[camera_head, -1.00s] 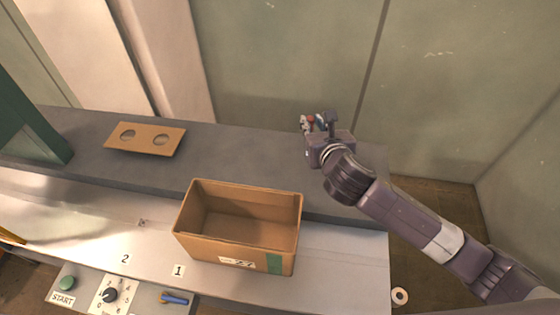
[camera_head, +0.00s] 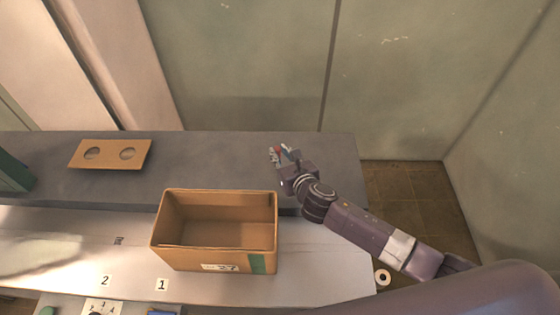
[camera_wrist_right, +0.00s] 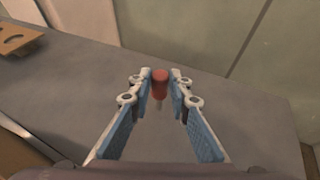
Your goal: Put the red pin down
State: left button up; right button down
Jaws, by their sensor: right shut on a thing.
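The red pin (camera_wrist_right: 159,84) is between the fingertips of my right gripper (camera_wrist_right: 160,92) in the right wrist view, its red top showing and a thin grey part below it. In the head view the right gripper (camera_head: 282,155) is over the grey raised shelf, right of the cardboard box, with a small bit of red from the pin (camera_head: 277,150) at its tips. The gripper is shut on the pin. I cannot tell whether the pin's lower end touches the shelf. My left gripper is not in view.
An open cardboard box (camera_head: 214,262) stands on the light bench in front of the shelf (camera_head: 215,165). A tan plate with two holes (camera_head: 110,154) lies on the shelf at left. Shelf between plate and gripper is clear. A white ring (camera_head: 382,278) is at right.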

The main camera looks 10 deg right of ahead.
notch_tip(320, 180, down, 4)
jog(key=shift+b, duration=0.35)
jog(key=shift+f, duration=0.1)
jog(key=c, duration=1.8)
grip_release()
